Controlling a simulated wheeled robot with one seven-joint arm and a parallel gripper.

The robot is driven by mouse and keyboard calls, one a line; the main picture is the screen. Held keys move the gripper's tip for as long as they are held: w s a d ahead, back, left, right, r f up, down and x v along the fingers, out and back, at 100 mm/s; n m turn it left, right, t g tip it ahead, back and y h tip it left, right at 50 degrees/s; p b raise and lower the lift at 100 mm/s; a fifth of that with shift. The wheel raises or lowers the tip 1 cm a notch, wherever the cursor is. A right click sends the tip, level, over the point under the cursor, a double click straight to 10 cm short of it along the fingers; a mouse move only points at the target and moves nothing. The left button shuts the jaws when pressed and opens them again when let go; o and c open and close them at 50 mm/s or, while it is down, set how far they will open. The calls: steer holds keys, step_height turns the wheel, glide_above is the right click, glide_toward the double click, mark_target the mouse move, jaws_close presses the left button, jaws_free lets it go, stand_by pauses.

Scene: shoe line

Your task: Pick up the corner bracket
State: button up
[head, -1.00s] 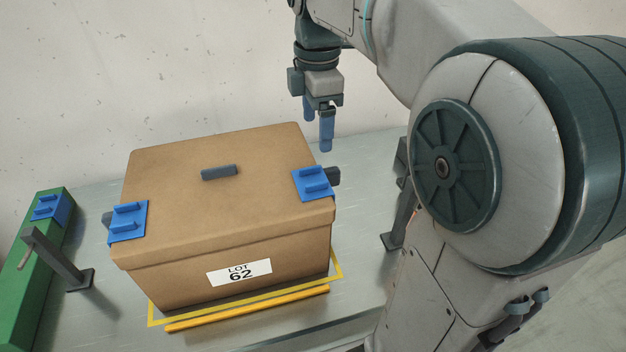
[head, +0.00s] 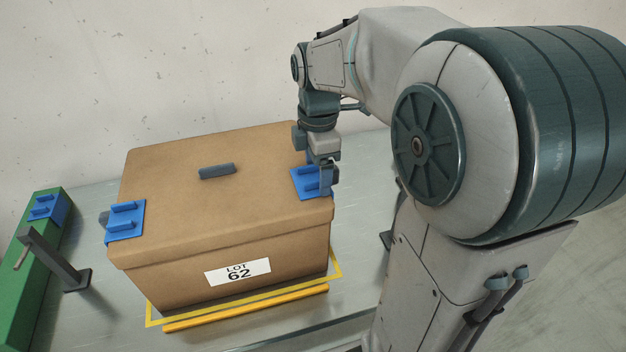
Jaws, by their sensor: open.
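A blue corner bracket (head: 305,185) sits on the right front edge of the brown box's lid. A second blue bracket (head: 125,220) sits on the left front corner of the lid, and a third (head: 47,207) is on the green block at the far left. One finger overlaps the bracket's right part in this view. I cannot tell whether it touches. The far finger is mostly hidden.
The brown box (head: 190,250) with a lot label stands on a grey table (head: 360,290) inside a yellow outline, with a yellow bar (head: 245,308) in front. A dark grey handle (head: 216,171) is on the lid. A dark post (head: 55,260) stands between the box and the green block (head: 28,285).

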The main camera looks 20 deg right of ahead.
steer(key=c, duration=1.1)
steer(key=shift+r, duration=0.1)
